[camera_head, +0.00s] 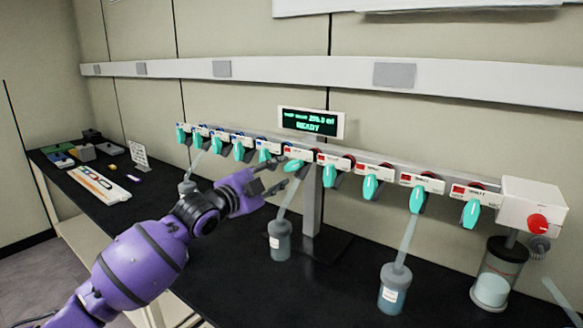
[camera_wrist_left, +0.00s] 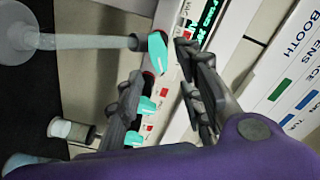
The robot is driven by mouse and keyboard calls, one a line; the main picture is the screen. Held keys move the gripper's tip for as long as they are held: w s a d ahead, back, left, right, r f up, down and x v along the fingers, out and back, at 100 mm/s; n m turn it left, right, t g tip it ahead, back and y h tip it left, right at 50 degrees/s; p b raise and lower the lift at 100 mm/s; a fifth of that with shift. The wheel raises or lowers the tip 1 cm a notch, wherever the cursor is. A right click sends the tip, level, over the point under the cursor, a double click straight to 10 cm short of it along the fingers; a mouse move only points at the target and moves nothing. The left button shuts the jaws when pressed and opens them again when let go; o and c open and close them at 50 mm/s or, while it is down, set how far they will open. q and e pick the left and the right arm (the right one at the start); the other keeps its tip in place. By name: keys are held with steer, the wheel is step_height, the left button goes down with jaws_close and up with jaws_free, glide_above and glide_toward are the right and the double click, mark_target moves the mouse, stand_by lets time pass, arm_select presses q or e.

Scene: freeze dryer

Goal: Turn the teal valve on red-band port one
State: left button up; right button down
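A row of teal valves hangs along the white manifold. The teal valve (camera_head: 294,166) just beyond my left gripper has a red mark on its label and lies tilted sideways, while its neighbours hang down. It also shows in the left wrist view (camera_wrist_left: 157,52), ahead of and between the fingertips. My left gripper (camera_head: 281,174) is open, with its fingers on either side of this valve's line; I cannot tell if they touch it. The same gripper fills the left wrist view (camera_wrist_left: 160,64). My right gripper is not in view.
A tube drops from this valve to a grey-capped flask (camera_head: 280,242). Another flask (camera_head: 393,288) hangs to the right. A display (camera_head: 311,122) reading READY stands above the manifold. A white box with a red knob (camera_head: 538,223) ends it. The black bench holds a tray (camera_head: 98,184) at left.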

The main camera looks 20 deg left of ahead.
mark_target(293, 166)
arm_select(q)
steer(key=x, duration=0.2)
steer(key=shift+w+d+r, duration=0.15)
steer(key=shift+w+d, duration=0.05)
steer(key=shift+w, duration=0.15)
steer(key=shift+f+x, duration=0.2)
steer(key=shift+x, duration=1.05)
steer(key=shift+w, duration=0.2)
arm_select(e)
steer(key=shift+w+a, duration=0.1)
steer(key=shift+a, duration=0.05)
arm_select(q)
steer(key=c, duration=0.7)
jaws_close()
